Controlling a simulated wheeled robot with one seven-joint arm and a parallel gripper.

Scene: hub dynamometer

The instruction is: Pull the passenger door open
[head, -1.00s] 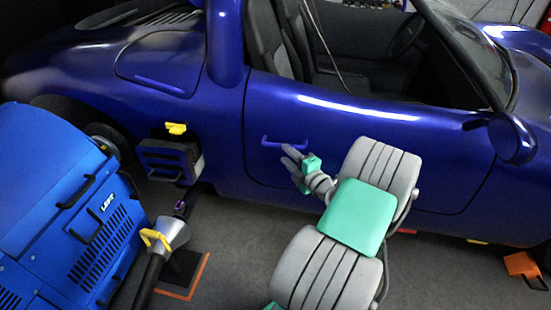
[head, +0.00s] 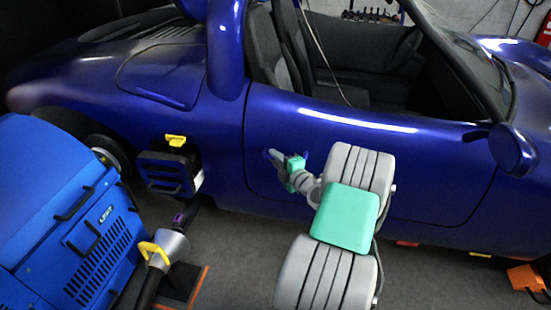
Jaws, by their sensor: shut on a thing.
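The blue passenger door (head: 400,150) of the car fills the middle of the head view. Its outline seam shows at the left edge and looks closed against the body. My gripper (head: 275,158) is at the door handle (head: 267,154), near the rear edge of the door. It is shut on the handle, and the fingers hide most of it. Only a bit of the blue handle shows at each side of the fingers.
A blue dynamometer unit (head: 50,220) stands at the lower left. A grey nozzle on a black hose (head: 167,247) and a black box with a yellow handle (head: 168,168) are left of the door. A mirror (head: 512,148) juts out at right. Orange blocks (head: 525,277) lie lower right.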

